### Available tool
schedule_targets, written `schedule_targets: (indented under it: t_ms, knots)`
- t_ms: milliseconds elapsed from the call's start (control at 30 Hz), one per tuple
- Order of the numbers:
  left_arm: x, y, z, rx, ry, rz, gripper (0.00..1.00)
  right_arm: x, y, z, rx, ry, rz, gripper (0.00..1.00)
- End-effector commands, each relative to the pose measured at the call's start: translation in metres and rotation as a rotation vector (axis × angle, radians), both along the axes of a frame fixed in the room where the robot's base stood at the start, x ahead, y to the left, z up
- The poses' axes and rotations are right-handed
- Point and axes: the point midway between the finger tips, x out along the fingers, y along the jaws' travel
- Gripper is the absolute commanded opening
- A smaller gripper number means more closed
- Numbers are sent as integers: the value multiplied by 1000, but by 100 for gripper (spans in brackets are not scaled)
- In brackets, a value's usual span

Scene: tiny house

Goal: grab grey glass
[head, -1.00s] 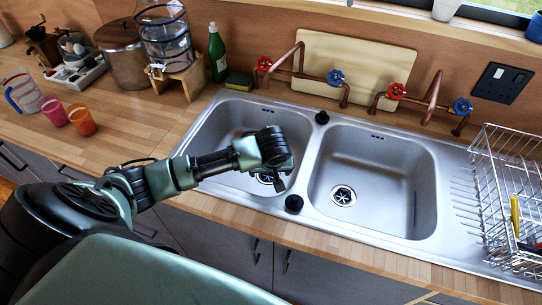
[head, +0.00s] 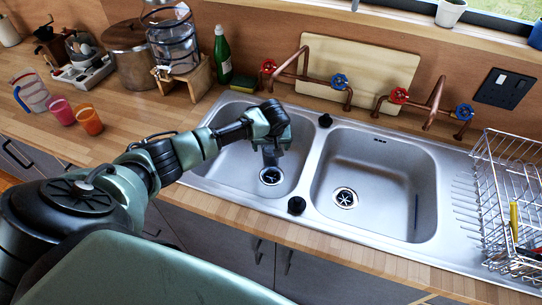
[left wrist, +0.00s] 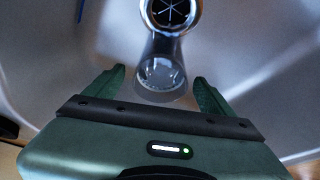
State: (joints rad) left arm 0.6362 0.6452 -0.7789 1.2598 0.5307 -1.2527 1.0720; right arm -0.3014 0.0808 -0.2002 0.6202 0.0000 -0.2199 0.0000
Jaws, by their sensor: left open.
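A grey see-through glass (left wrist: 160,76) is in the left wrist view, in front of the drain of the left sink basin. It lies between the two green fingertips of my left gripper (left wrist: 159,88), with gaps on both sides. In the head view my left gripper (head: 270,143) reaches down into the left basin (head: 229,160), above the drain. A greyish shape just under it is probably the glass, but the gripper partly hides it. My left gripper is open. My right gripper is not in view.
Red-and-blue-handled copper taps (head: 307,75) stand behind the sink. A wire dish rack (head: 510,200) is at the right. A pink cup (head: 61,111), an orange cup (head: 89,120) and a glass dispenser (head: 172,42) stand on the left counter.

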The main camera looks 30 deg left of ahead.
Motion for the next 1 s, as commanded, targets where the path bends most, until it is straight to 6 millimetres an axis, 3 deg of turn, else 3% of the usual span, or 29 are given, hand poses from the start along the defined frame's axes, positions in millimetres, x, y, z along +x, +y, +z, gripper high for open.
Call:
schedule_targets:
  t_ms: [367, 667, 1000]
  knots:
    - [4, 3, -10, 1, -3, 0, 84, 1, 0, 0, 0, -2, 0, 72]
    - [4, 3, -10, 1, -3, 1, 3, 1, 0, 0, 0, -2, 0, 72]
    - [4, 4, -9, 1, -5, 0, 0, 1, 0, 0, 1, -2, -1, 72]
